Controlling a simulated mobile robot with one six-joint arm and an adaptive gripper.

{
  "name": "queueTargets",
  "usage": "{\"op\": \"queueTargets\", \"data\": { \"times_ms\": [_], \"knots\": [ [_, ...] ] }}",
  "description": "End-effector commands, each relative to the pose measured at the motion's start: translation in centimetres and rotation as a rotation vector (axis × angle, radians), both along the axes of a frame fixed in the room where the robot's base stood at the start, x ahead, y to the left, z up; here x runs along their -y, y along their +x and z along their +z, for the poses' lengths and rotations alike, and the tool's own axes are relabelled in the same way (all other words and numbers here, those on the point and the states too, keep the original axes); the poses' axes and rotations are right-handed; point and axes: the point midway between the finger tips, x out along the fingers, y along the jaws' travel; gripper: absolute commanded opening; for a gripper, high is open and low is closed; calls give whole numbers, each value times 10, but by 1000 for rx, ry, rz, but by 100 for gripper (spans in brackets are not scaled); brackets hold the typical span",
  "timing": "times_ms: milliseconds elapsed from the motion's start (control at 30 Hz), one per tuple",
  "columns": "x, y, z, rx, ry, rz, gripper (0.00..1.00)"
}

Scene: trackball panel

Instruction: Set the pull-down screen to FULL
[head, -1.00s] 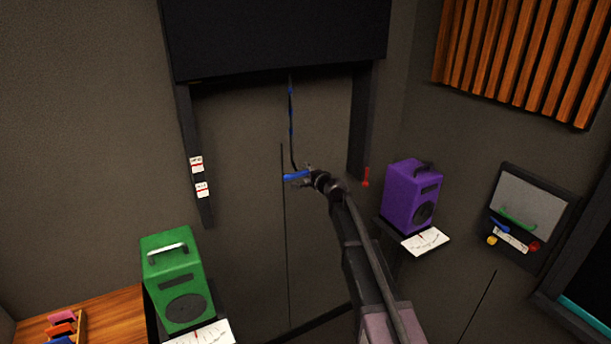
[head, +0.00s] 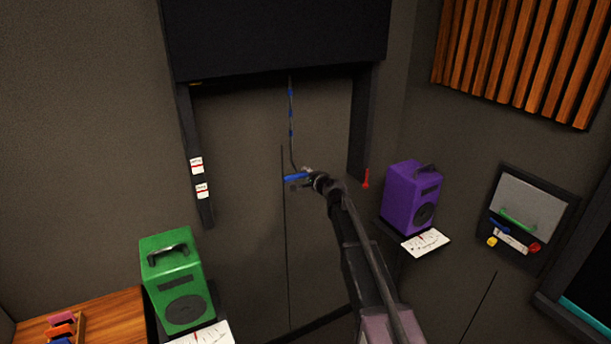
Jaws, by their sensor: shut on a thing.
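The pull-down screen (head: 275,40) is a dark panel at the top, its lower edge well above the two labels on the left rail (head: 194,150). A cord with blue marks (head: 291,115) hangs from under it to a blue handle (head: 296,178). My gripper (head: 303,180) is shut on the blue handle, in front of the wall below the screen. The upper label (head: 197,165) and lower label (head: 202,190) are white with a red line; their words are too small to read. My gripper's fingers partly hide the handle's right end.
A green speaker (head: 175,280) stands at lower left and a purple speaker (head: 411,195) on a shelf to the right of my arm. A red lever (head: 366,178) is by the right rail (head: 361,125). A control panel (head: 528,215) is on the right wall.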

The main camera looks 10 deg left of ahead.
Motion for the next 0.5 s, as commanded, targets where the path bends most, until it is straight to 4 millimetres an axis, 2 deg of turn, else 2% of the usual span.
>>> {"op": "queueTargets", "data": {
  "times_ms": [267,500],
  "knots": [
    [0,0,-19,-1,0,3,0],
    [0,0,-49,-1,-1,3,0]
  ]
}}
